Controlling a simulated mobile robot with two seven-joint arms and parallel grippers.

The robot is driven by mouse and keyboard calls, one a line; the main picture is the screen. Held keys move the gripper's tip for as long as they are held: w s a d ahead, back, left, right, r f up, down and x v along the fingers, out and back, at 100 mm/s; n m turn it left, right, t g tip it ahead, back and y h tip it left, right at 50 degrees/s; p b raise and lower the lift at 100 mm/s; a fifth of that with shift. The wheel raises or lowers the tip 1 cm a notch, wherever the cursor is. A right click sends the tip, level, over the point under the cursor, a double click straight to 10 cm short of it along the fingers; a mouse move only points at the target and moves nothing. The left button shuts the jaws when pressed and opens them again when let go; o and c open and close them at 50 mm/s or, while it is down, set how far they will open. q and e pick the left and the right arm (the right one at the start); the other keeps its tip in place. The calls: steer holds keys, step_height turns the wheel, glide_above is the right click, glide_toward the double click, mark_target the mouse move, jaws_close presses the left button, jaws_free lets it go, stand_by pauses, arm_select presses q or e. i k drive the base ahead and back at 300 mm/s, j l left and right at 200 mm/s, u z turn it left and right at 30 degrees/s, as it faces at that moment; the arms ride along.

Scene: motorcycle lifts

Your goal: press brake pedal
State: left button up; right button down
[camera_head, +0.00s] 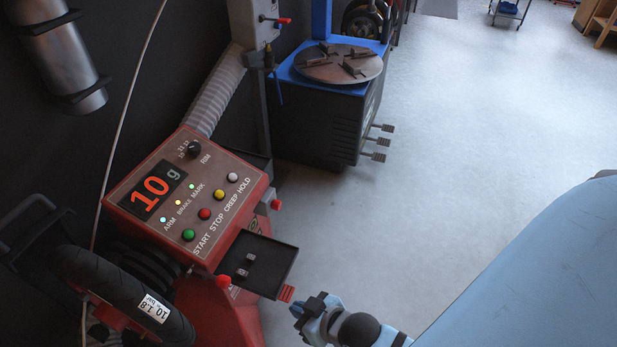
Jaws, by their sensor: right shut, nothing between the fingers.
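A small red ribbed pad (286,293), which looks like the brake pedal, shows just past the front corner of the dark tray on the red wheel balancer (240,313). My right gripper (296,311) comes in from the lower right. It is shut and empty, with its tip just below and right of the red pad in the picture. I cannot tell whether they touch or how far apart they are in depth. The balancer's panel (190,197) shows "10 g", with small lamps labelled ARM, BRAKE and MARK that look lit. My left gripper is not in view.
A dark tray (280,258) with small weights juts from the balancer. A tyre (120,287) is at the lower left. A blue and black tyre changer (320,125) with several side pedals (380,142) stands behind. A light-blue surface (540,270) fills the lower right. Open floor (450,150) lies between.

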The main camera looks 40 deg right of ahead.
mark_target(287, 291)
steer(key=z, duration=0.85)
steer(key=i+l, duration=0.15)
steer(key=l, duration=0.25)
steer(key=i+l, duration=0.1)
steer(key=l, duration=0.35)
steer(key=i+l, duration=0.15)
steer(key=l, duration=0.25)
steer(key=i+l, duration=0.1)
steer(key=l, duration=0.35)
steer(key=u, duration=2.1)
